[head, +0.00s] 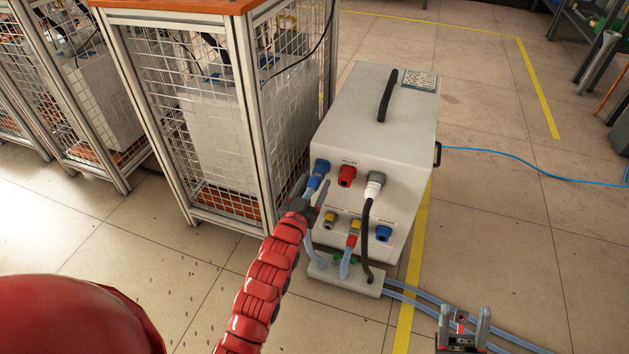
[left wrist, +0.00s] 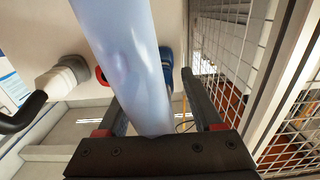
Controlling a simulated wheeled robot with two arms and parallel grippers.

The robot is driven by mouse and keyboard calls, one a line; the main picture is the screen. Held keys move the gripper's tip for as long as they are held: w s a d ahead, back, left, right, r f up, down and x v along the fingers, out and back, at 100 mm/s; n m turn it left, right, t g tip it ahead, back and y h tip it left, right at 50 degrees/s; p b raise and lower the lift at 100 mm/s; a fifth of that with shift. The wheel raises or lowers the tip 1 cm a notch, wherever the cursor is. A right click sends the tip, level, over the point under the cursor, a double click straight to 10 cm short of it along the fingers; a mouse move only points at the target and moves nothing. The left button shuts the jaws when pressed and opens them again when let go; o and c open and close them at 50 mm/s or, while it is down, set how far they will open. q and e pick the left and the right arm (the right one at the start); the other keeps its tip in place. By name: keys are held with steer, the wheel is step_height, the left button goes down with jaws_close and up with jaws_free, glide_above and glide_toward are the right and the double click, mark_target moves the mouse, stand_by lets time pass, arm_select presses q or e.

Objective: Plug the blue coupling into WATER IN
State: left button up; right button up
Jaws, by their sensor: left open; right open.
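The grey heater box (head: 365,150) stands on the floor. The blue coupling (head: 318,174) is at the upper left of its front panel, and it also shows behind the hose in the left wrist view (left wrist: 166,62). Its pale blue hose (left wrist: 125,60) passes between the fingers of my left gripper (head: 312,197), which is open just below the coupling. Whether the fingers touch the hose, I cannot tell. A blue port (head: 383,233) is at the panel's lower right. The panel labels are too small to read. My right gripper (head: 463,326) is open and empty at the lower right.
Beside the blue coupling are a red fitting (head: 346,175) and a pale plug (head: 375,183) with a black cable. Below are yellow fittings, one with a hose. A pale manifold (head: 345,278) lies in front. A mesh cage (head: 240,120) stands close on the left.

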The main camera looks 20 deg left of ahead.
mark_target(310, 190)
arm_select(q)
steer(key=shift+p, duration=0.4)
stand_by(0.4)
jaws_close()
stand_by(0.4)
steer(key=shift+s, duration=0.1)
stand_by(1.1)
steer(key=shift+s+a+p, duration=0.1)
steer(key=shift+s+p, duration=1.25)
steer(key=shift+s, duration=1.55)
